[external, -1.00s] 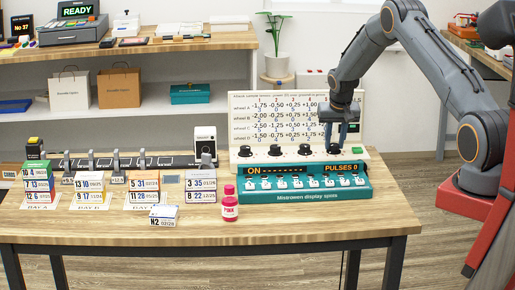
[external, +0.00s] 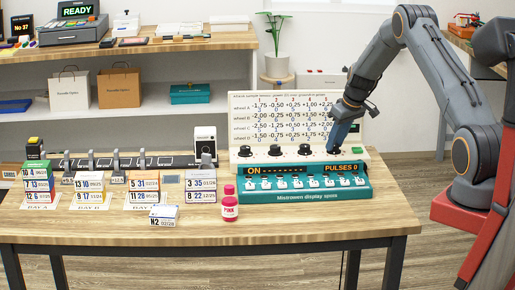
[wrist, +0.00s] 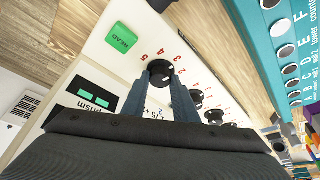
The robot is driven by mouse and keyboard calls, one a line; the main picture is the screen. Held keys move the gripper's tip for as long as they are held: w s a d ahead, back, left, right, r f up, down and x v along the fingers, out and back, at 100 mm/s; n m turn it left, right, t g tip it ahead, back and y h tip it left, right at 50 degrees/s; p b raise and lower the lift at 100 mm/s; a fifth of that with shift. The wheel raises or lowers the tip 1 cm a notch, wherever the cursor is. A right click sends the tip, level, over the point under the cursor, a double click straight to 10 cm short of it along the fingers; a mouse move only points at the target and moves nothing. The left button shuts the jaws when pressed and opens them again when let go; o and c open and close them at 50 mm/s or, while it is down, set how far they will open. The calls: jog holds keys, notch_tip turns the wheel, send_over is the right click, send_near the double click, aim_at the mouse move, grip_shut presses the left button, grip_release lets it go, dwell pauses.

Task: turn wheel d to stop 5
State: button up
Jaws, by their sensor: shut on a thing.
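Wheel D appears to be the rightmost black knob in a row on the white panel; my gripper mostly hides it in the external view. In the wrist view this knob (wrist: 160,72) sits beside the green READ button (wrist: 121,38), with red stop numbers around it, 5 nearest that button. My gripper (external: 331,147) is down at the knob, tilted. In the wrist view its two blue-grey fingers (wrist: 156,86) are shut on the knob, one on each side. Which stop the knob points at is too small to tell.
The other black knobs (external: 304,150) stand left of my gripper. A teal display box (external: 308,196) reading ON and PULSES 0 lies in front. A printed wheel chart (external: 290,108) stands behind. A pink bottle (external: 230,207) and date blocks (external: 145,190) are further left.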

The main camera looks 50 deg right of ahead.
jog(key=n+b, duration=0.2)
jog(key=n+y+b, duration=0.2)
jog(key=n+b, duration=0.1)
jog(key=shift+d+f+n+b, duration=0.25)
jog(key=shift+n+b, duration=0.05)
jog(key=shift+b, duration=0.05)
jog(key=n+y+b, duration=0.1)
jog(key=n+b, duration=0.1)
jog(key=n+g+b, duration=0.1)
jog(key=n+b, duration=0.1)
jog(key=n, duration=0.1)
jog(key=shift+w+d+r+y, duration=0.1)
jog(key=shift+r+y, duration=0.1)
jog(key=shift+y, duration=0.2)
jog(key=shift+g, duration=0.3)
jog(key=o, duration=1.1)
jog(key=shift+c, duration=0.2)
jog(key=b+v, duration=0.1)
jog(key=v, duration=0.7)
